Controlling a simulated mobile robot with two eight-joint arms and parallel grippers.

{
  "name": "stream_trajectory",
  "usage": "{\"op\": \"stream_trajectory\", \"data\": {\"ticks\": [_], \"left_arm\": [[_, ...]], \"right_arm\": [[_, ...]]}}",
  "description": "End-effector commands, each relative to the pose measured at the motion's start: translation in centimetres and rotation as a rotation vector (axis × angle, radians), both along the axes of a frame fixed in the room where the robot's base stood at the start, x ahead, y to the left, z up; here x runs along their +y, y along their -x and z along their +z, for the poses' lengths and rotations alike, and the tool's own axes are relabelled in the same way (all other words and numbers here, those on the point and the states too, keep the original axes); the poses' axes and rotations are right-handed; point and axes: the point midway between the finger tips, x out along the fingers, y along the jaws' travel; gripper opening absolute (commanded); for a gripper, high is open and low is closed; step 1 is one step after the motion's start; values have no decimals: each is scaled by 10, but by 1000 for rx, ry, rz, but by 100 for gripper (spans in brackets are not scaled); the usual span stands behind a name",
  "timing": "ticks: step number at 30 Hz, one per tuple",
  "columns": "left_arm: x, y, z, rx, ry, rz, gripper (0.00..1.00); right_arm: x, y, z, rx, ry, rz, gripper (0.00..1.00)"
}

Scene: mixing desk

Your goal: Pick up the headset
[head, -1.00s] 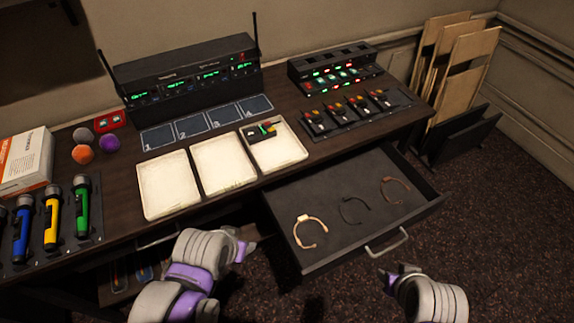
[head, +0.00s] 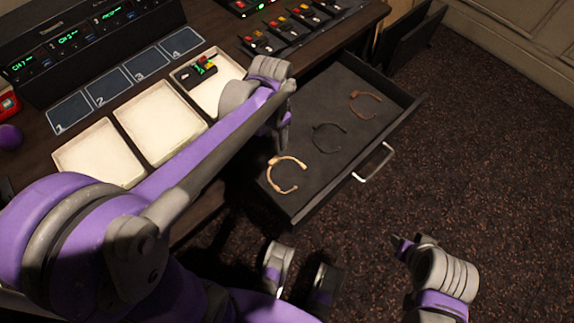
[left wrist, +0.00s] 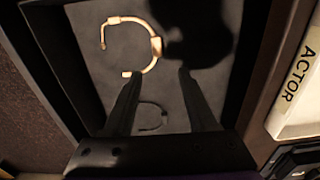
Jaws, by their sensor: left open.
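Three headsets lie in the open drawer (head: 345,88): a beige one (head: 286,160) at the near left, a black one (head: 318,142) in the middle and a brown one (head: 376,97) at the far right. My left gripper (head: 281,146) is over the drawer, just above the beige headset. In the left wrist view, my open fingers (left wrist: 160,74) point at the beige headset (left wrist: 156,54) and are empty, with a dark shadow beside it. The black headset (left wrist: 150,104) shows between the fingers. My right gripper (head: 400,244) is away to the right, over the carpet; its opening is unclear.
A tray edge marked "ACTOR" (left wrist: 299,75) shows beside the drawer in the left wrist view. The drawer handle (head: 374,165) faces the open carpet.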

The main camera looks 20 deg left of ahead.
Motion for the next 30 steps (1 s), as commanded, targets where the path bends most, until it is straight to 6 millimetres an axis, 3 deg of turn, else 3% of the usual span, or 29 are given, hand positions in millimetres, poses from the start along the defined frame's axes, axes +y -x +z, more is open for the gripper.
{"op": "stream_trajectory", "data": {"ticks": [6,13,21,30], "left_arm": [[0,1,-35,0,0,1,57],[-1,3,-53,-1,-1,2,57],[-1,9,-91,-1,-1,2,57],[-1,9,-95,-2,0,2,57]], "right_arm": [[0,0,-10,4,0,0,45],[0,0,-15,5,0,0,45],[0,0,-29,10,0,0,45],[0,0,-29,10,0,0,45]]}}
